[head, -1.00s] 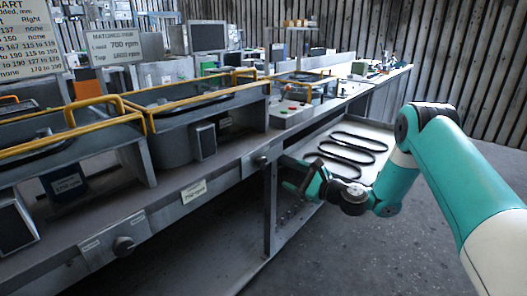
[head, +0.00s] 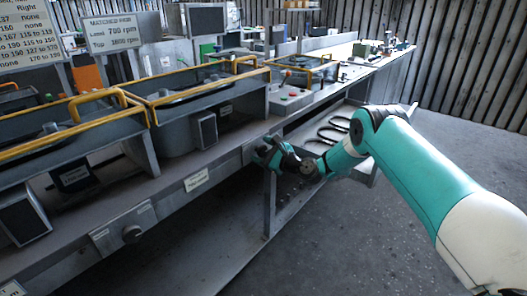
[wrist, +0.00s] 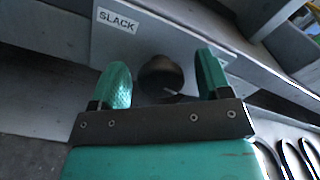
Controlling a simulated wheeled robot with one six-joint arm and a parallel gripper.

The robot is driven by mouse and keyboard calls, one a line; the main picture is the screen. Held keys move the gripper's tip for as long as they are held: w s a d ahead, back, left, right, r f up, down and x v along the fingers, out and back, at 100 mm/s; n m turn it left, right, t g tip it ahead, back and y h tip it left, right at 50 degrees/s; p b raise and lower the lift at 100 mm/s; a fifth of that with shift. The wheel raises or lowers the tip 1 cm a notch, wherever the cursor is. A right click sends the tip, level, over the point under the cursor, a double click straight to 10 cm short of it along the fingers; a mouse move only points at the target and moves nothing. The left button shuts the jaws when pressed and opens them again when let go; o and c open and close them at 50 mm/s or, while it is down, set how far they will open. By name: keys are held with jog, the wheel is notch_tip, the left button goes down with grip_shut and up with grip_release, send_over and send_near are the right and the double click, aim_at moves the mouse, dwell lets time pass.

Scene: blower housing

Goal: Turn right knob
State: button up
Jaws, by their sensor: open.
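The right knob (wrist: 160,76) is dark and round, on the grey front rail of the bench. In the wrist view it shows between my two green fingers, with a "SLACK" label (wrist: 117,21) up and left of it. In the head view the knob is hidden behind my gripper (head: 265,151). My gripper is open, its fingers pointing at the rail on either side of the knob. I cannot tell whether the fingers touch it. The left knob (head: 131,234) is clear of my gripper, farther left on the same rail.
Grey housings with yellow-handled frames (head: 203,82) stand on the bench above the rail. A tray with black belts (head: 335,128) lies right of my gripper, below the bench top. A bench leg (head: 269,205) stands under my gripper. The floor in front is open.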

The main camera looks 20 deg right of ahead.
jog(key=shift+c, duration=0.5)
jog(key=c, duration=0.8)
jog(key=shift+c, duration=0.2)
jog(key=shift+f+n+b, duration=0.1)
jog(key=shift+n+b, duration=0.25)
jog(key=shift+n, duration=0.05)
jog(key=n+b, duration=0.3)
jog(key=shift+f+n, duration=0.15)
jog(key=shift+n, duration=0.15)
jog(key=n+b, duration=0.5)
jog(key=shift+s+f, duration=0.1)
jog(key=shift+f, duration=0.1)
jog(key=n+b, duration=0.5)
jog(key=shift+f+n+b, duration=0.15)
jog(key=shift+n+b, duration=0.2)
jog(key=shift+n, duration=0.05)
jog(key=n+b, duration=0.4)
